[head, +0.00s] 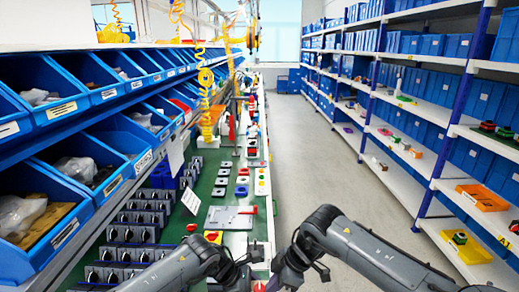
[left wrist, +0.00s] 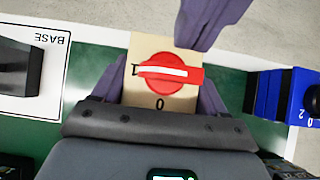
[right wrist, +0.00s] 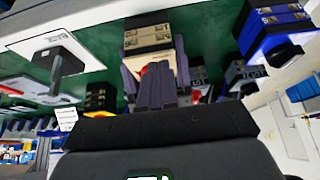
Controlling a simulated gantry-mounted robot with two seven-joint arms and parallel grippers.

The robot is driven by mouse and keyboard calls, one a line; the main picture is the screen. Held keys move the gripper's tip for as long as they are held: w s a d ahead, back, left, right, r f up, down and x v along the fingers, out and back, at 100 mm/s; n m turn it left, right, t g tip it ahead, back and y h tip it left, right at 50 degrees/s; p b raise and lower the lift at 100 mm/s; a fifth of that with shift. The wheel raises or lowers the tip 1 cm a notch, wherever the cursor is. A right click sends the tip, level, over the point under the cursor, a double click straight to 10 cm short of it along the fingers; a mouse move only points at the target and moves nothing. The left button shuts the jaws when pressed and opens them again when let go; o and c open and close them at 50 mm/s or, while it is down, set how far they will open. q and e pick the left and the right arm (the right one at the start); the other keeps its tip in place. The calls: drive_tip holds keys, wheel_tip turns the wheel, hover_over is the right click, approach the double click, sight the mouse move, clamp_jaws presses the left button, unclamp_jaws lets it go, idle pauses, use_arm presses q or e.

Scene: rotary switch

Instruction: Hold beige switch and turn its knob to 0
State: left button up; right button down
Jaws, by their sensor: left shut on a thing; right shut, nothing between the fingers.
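The beige switch (left wrist: 140,92) has a red knob (left wrist: 171,72) with a white line lying almost level in the left wrist view, its left end at the mark 1. The mark 0 is printed on the near side of the plate. My left gripper (left wrist: 160,100) is shut on the beige switch, one finger on each side. My right gripper (right wrist: 158,88) is shut and empty, its fingers close to the red knob (right wrist: 143,71), which they partly hide. The right fingers also show at the top of the left wrist view, apart from the knob. In the head view both fingertips are hard to make out.
A blue switch (right wrist: 272,35) stands right of the beige one in the right wrist view. A white BASE plate (left wrist: 35,70) with a dark block is at the left. The green table (head: 205,195) holds several other switches, and blue bins (head: 40,85) line the left shelves.

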drive_tip(key=shift+w, duration=0.4)
idle(0.3)
drive_tip(key=shift+w, duration=0.55)
drive_tip(key=shift+w, duration=0.2)
drive_tip(key=shift+w+d, duration=0.1)
drive_tip(key=shift+d, duration=0.05)
idle(0.5)
wheel_tip(320, 180, up, 6)
drive_tip(key=shift+d, duration=0.2)
idle(0.5)
